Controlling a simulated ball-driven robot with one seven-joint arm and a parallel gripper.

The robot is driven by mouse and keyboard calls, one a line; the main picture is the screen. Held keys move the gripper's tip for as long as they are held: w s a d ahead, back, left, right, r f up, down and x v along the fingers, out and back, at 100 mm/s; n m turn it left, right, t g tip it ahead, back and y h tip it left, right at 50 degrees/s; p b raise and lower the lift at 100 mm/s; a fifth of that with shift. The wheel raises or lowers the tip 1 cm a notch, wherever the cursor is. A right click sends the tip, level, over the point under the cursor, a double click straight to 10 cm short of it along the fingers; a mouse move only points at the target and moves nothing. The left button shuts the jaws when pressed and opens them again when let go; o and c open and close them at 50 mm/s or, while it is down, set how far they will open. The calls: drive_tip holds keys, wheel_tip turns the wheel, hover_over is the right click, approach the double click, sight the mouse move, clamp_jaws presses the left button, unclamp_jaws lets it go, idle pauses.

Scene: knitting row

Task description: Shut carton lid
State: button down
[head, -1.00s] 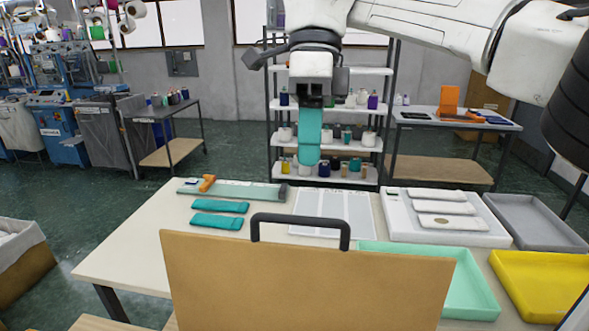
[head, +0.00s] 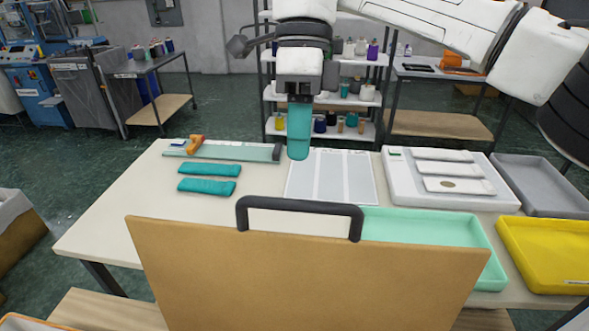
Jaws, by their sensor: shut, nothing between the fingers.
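A tan board (head: 300,280) stands up in the foreground of the head view, with a dark handle (head: 300,207) on its top edge; it looks like the carton lid, raised. Its lower part runs out of the frame, and the carton body cannot be made out. My gripper (head: 299,150) points down above and beyond the lid, over the far part of the table. Its teal fingers are together, with nothing seen between them. The gripper shows apart from the handle and the lid.
A pale table (head: 130,205) lies behind the lid. On it are two teal knitted pieces (head: 207,187), a ruler-like bar (head: 230,151), a grey-striped sheet (head: 330,175), a white tray (head: 400,190), a mint tray (head: 430,228), a grey tray (head: 545,190) and a yellow tray (head: 550,255).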

drive_tip(key=shift+s+a+f+p, duration=0.15)
drive_tip(key=shift+s+f+p, duration=0.15)
drive_tip(key=shift+s, duration=0.5)
drive_tip(key=shift+s+a+f+p, duration=0.15)
drive_tip(key=shift+s+f+p, duration=0.15)
drive_tip(key=shift+s, duration=0.45)
drive_tip(key=shift+s+a+f+p, duration=0.2)
drive_tip(key=shift+s+f, duration=0.2)
drive_tip(key=shift+s, duration=0.4)
